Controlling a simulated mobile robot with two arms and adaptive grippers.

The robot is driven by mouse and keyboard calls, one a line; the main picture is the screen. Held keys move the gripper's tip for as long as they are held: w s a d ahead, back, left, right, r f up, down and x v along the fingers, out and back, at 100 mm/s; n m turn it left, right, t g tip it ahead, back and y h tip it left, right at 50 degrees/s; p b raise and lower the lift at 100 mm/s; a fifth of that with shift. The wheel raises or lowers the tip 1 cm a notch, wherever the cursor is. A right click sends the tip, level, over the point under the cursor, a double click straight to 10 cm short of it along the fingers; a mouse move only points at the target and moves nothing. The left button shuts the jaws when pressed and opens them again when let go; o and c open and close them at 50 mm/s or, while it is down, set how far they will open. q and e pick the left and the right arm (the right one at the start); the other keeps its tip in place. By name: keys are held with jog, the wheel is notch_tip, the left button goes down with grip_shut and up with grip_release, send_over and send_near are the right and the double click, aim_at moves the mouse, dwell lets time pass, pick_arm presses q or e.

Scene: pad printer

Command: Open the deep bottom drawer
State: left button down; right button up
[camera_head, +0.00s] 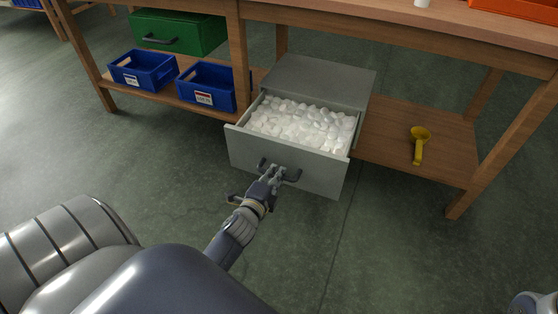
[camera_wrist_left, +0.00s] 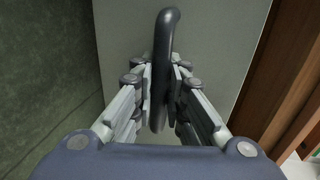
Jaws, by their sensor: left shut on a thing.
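The deep bottom drawer (camera_head: 296,172) is grey and stands well out of its grey cabinet (camera_head: 325,78) under the workbench. White lumpy pieces (camera_head: 300,124) fill it. Its dark bar handle (camera_head: 291,175) is on the front panel. My left gripper (camera_head: 272,174) is at the front panel, shut on the handle. In the left wrist view the handle (camera_wrist_left: 166,50) runs between the two fingers of the gripper (camera_wrist_left: 160,85), with the grey drawer front (camera_wrist_left: 220,50) behind it.
Two blue bins (camera_head: 207,99) and a green drawer box (camera_head: 180,32) stand left of the cabinet. A yellow scoop (camera_head: 419,140) lies on the wooden lower shelf (camera_head: 440,165) at right. A bench leg (camera_head: 500,140) stands further right. The floor before the drawer is clear.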

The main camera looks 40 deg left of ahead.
pick_arm(q)
jog(key=shift+s+d, duration=0.15)
jog(key=shift+s, duration=0.45)
jog(key=c, duration=1.6)
grip_release()
jog(key=v, duration=1.2)
jog(key=shift+r, duration=0.1)
